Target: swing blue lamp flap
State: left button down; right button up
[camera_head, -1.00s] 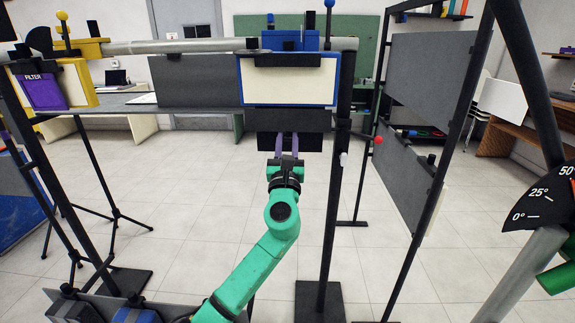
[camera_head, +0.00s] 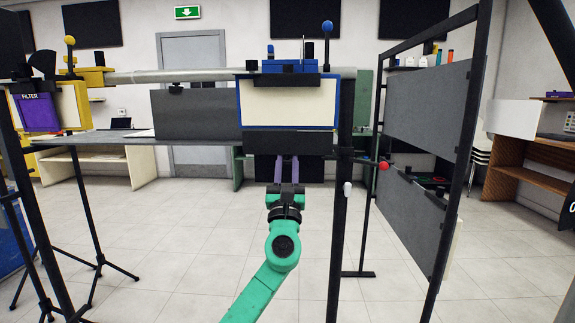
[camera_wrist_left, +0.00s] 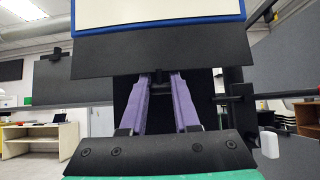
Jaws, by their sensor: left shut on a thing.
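The blue lamp (camera_head: 288,102) is a pale panel in a blue frame, hanging from a horizontal grey pole. A dark grey flap (camera_head: 288,143) hangs along its lower edge, and it also shows in the wrist view (camera_wrist_left: 130,54). My left gripper (camera_head: 287,160), on a green arm, reaches up from below to the flap. In the left wrist view its purple fingers (camera_wrist_left: 160,78) close around a small black tab at the flap's lower edge. The fingertips partly hide the tab. My right gripper is not in view.
A yellow lamp (camera_head: 68,105) with a purple filter hangs at the left of the pole (camera_head: 190,76). A black upright (camera_head: 340,220) stands just right of the blue lamp. A rack with grey panels (camera_head: 425,110) stands farther right.

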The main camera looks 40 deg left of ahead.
pick_arm(q)
jog(key=c, duration=0.6)
grip_release()
jog(key=shift+c, duration=0.2)
jog(key=shift+s+d+f, duration=0.2)
jog(key=shift+s+f, duration=0.05)
jog(key=shift+f, duration=0.1)
jog(key=b+v, duration=0.3)
jog(key=v, duration=1)
jog(key=shift+s+d+f, duration=0.2)
jog(key=shift+s, duration=0.1)
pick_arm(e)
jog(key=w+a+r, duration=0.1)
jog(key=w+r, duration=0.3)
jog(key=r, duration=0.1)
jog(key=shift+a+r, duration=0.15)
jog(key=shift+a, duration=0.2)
